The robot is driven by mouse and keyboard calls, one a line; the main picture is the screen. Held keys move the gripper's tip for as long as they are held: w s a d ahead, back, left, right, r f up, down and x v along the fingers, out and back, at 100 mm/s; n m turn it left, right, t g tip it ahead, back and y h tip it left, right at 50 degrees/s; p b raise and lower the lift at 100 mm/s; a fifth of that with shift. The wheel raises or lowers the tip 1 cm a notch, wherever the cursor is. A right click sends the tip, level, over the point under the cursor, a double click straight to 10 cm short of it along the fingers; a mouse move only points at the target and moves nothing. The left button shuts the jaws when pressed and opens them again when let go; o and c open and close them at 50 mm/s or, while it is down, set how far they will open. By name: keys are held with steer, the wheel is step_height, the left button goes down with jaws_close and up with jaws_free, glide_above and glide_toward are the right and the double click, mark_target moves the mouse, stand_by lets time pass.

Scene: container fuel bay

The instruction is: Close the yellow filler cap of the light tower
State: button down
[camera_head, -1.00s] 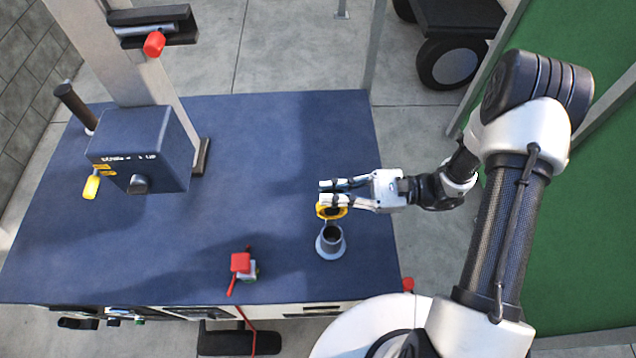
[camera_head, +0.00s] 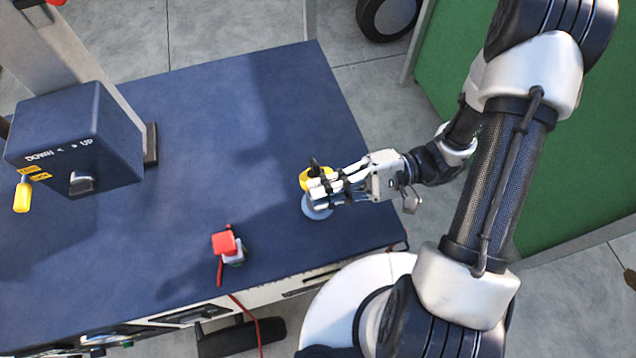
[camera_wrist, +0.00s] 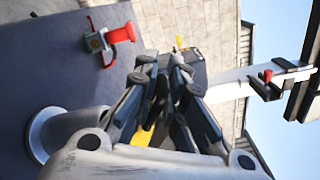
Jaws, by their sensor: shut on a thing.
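The yellow filler cap (camera_head: 313,180) has a dark knob and is at the left end of my gripper (camera_head: 328,188), whose fingers are shut on it. The neck's opening is hidden by the cap and fingers, so I cannot tell whether the cap is fully seated. In the wrist view a yellow piece of the cap (camera_wrist: 143,135) shows between the dark fingers of my gripper (camera_wrist: 165,90). The grey neck's flange (camera_wrist: 40,135) is at the left.
The blue control box (camera_head: 75,135) with a yellow tag (camera_head: 22,197) and the mast are farther left.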

steer(key=shift+s+d+f+n+b, duration=0.1)
steer(key=shift+s+f+n+b, duration=0.25)
steer(key=shift+f+n+b, duration=0.6)
steer(key=shift+s+d+f+n+b, duration=0.1)
steer(key=shift+s+f+n+b, duration=0.35)
steer(key=shift+f+b, duration=0.9)
steer(key=shift+s+d+f+n+b, duration=0.1)
steer(key=shift+s+f+n+b, duration=0.2)
steer(key=shift+f+n+b, duration=0.65)
steer(key=shift+f, duration=0.2)
steer(key=c, duration=1.7)
jaws_free()
steer(key=shift+r, duration=0.1)
steer(key=v, duration=1.2)
steer(key=shift+w, duration=0.1)
steer(key=shift+r, duration=0.1)
